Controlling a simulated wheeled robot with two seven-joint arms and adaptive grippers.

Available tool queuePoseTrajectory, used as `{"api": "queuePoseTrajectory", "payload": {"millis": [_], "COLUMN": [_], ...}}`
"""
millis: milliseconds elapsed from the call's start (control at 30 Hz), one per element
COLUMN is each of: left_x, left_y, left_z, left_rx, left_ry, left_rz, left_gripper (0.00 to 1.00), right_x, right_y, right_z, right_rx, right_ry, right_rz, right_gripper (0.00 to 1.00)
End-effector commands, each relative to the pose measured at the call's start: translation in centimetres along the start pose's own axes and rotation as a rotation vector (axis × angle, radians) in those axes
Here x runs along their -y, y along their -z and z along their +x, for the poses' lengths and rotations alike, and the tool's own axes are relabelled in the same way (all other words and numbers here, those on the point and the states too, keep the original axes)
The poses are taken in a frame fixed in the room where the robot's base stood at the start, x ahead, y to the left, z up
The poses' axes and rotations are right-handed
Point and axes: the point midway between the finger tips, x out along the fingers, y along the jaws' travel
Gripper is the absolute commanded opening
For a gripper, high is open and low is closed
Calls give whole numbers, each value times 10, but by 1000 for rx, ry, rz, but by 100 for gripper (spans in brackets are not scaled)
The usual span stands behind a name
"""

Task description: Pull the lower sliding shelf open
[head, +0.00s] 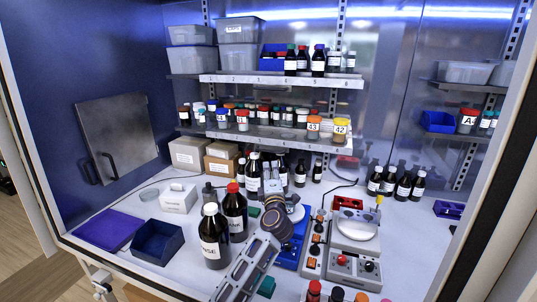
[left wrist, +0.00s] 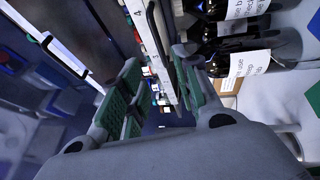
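The lower sliding shelf (head: 240,134) is a pale board with a numbered white front edge, loaded with small bottles and jars. In the left wrist view its white numbered edge (left wrist: 143,22) runs between my fingers, with a dark curved handle (left wrist: 158,40) beside it. My left gripper (head: 273,164) reaches up from the worktop side to just below the shelf front. In the left wrist view my left gripper (left wrist: 157,60) has its green-padded fingers apart, with the handle nearer the right finger. I cannot tell whether a finger touches it. My right gripper is not in view.
The upper shelf (head: 280,80) holds bins and bottles. Dark bottles with white labels (head: 214,240) stand close left of my left arm. Blue and white equipment (head: 354,235) stands to its right. A blue tray (head: 158,242) sits at the front left.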

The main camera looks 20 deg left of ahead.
Motion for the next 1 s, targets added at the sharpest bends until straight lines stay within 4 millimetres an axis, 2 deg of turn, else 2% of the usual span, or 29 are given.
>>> {"api": "queuePoseTrajectory", "payload": {"millis": [1000], "left_x": [0], "left_y": [0], "left_z": [93], "left_rx": [0], "left_ry": [0], "left_rz": [1], "left_gripper": [32], "right_x": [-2], "right_y": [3], "right_z": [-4], "right_rx": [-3], "right_ry": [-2], "right_rz": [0], "right_gripper": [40]}}
